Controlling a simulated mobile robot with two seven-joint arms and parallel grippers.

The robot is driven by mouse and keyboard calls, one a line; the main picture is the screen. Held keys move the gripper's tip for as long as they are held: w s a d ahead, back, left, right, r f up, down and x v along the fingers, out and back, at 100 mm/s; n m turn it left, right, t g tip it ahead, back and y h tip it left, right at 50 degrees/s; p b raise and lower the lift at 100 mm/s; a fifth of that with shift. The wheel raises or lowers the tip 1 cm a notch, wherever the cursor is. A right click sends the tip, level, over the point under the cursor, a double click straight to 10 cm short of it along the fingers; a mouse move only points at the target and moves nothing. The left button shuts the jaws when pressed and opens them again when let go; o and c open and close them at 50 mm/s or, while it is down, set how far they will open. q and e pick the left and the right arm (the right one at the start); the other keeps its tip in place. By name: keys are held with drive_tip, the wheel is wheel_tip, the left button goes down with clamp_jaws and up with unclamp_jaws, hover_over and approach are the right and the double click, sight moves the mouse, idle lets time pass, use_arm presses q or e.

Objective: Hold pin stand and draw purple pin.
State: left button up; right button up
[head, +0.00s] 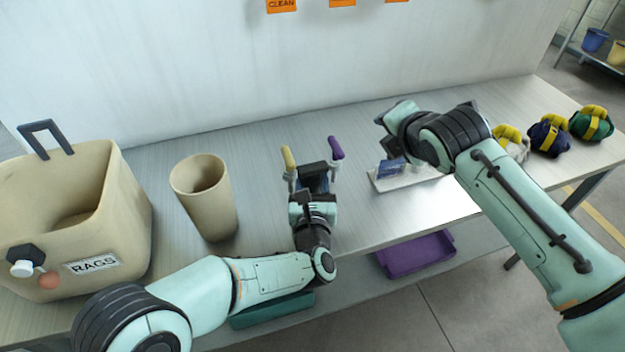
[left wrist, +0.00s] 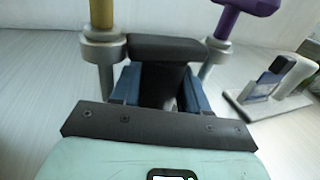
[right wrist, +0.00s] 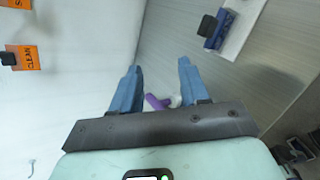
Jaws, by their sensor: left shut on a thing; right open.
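The pin stand (head: 313,169) is on the table, with a dark block at its middle and a grey post on each side. The yellow pin (head: 288,158) stands in the left post and the purple pin (head: 335,147) in the right post. My left gripper (left wrist: 158,88) is shut on the stand's dark block (left wrist: 175,48). My right gripper (right wrist: 158,78) is open and empty, above the table to the right of the stand. The purple pin shows small beyond its blue fingers in the right wrist view (right wrist: 153,102). The pins' lower ends are hidden in the posts.
A tan RAGS bin (head: 128,215) and a tan cup (head: 215,205) stand left of the stand. A white tray (head: 405,183) with a blue item (head: 390,168) lies below my right gripper. Several strapped bags (head: 548,135) sit at the right end.

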sight(339, 149)
drive_tip(key=s+a+f+n+t+y, duration=0.25)
drive_tip(key=s+a+n, duration=0.4)
drive_tip(key=n, duration=0.75)
use_arm(q)
drive_tip(key=shift+r, duration=0.1)
use_arm(e)
drive_tip(key=shift+a+x, duration=0.15)
drive_tip(key=shift+x, duration=2.1)
drive_tip(key=shift+a+x, duration=0.2)
drive_tip(key=shift+x, duration=2.05)
drive_tip(key=shift+s+f, duration=0.15)
drive_tip(key=shift+f, duration=0.05)
clamp_jaws()
drive_tip(key=shift+r, duration=0.15)
drive_tip(key=shift+r, duration=4.65)
drive_tip(key=shift+r, duration=0.1)
